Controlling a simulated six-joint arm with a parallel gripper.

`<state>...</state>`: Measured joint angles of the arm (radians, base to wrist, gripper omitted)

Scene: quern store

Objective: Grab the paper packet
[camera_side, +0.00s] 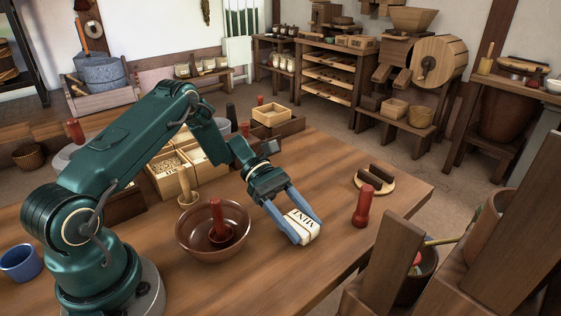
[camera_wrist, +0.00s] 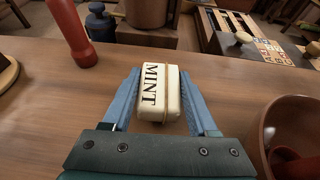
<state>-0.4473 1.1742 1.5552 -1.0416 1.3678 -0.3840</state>
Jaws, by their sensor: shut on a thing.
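The paper packet (camera_side: 302,226) is cream with the word MINT in dark letters and a thin band around it. It is at the table's right part in the side view, and in the middle of the wrist view (camera_wrist: 158,92). My gripper (camera_side: 307,230) has its blue fingers on both sides of the packet and is shut on it. In the wrist view the fingers (camera_wrist: 160,100) flank it left and right. The packet is at or close above the wooden table (camera_side: 330,180); I cannot tell whether it touches. Its underside is hidden.
A brown bowl (camera_side: 188,243) with a red pestle (camera_side: 217,222) stands left of the packet. A red pestle-shaped piece (camera_side: 363,206) stands to the right. A round board (camera_side: 388,183) with dark bars lies behind it. Wooden boxes (camera_side: 168,180) stand behind my arm. Table between is clear.

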